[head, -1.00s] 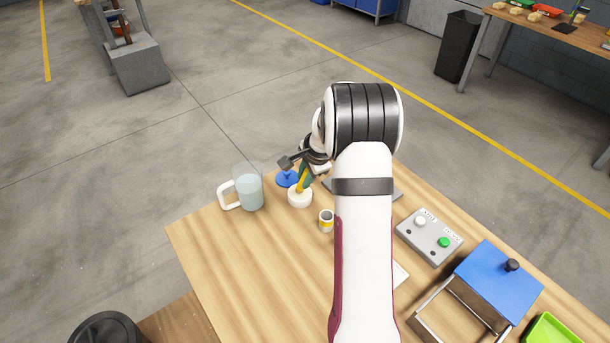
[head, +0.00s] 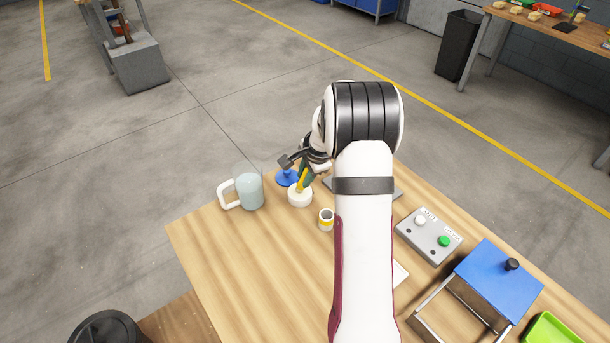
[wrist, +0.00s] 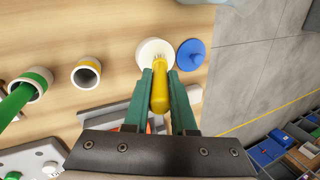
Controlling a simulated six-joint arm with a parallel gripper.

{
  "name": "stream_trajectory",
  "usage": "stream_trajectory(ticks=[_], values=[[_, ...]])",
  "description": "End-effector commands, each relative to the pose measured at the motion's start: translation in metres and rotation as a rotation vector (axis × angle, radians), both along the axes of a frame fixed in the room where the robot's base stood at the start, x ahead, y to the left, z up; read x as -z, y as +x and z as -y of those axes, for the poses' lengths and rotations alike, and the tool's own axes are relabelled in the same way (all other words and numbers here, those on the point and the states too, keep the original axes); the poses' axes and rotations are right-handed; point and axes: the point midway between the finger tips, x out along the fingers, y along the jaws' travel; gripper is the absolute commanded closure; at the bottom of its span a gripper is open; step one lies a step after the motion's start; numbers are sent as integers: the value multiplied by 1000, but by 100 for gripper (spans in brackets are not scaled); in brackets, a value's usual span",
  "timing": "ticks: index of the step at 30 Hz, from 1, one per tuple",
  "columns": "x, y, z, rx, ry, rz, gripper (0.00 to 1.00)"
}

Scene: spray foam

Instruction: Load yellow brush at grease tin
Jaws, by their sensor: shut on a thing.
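The yellow brush (wrist: 160,92) is held between the teal fingers of my gripper (wrist: 164,100), which is shut on its handle. In the head view the brush (head: 302,180) points down and is slightly tilted. Its bristle end is at the top of a round white tin (head: 300,199), which looks like the grease tin. The white tin (wrist: 150,48) also shows in the wrist view, with the bristles over its opening. I cannot tell how deep the bristles sit. In the head view my gripper is partly hidden by my own wrist.
A blue lid-like disc (wrist: 191,54) lies beside the white tin. A handled mug (head: 248,191) stands left of it. A yellow-banded cup (head: 326,220) and a green-banded cup (wrist: 38,80) stand nearby. A button box (head: 430,235) and blue stand (head: 492,283) are at right.

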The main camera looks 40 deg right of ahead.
Motion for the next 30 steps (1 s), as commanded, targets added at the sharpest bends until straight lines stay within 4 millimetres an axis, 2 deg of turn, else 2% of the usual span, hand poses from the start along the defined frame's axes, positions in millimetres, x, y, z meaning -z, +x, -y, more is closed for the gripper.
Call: stream_trajectory(ticks=[16, 30], values=[[-62, 1, 1, 0, -4, 5, 100], [-67, 1, 1, 1, -2, 4, 100]])
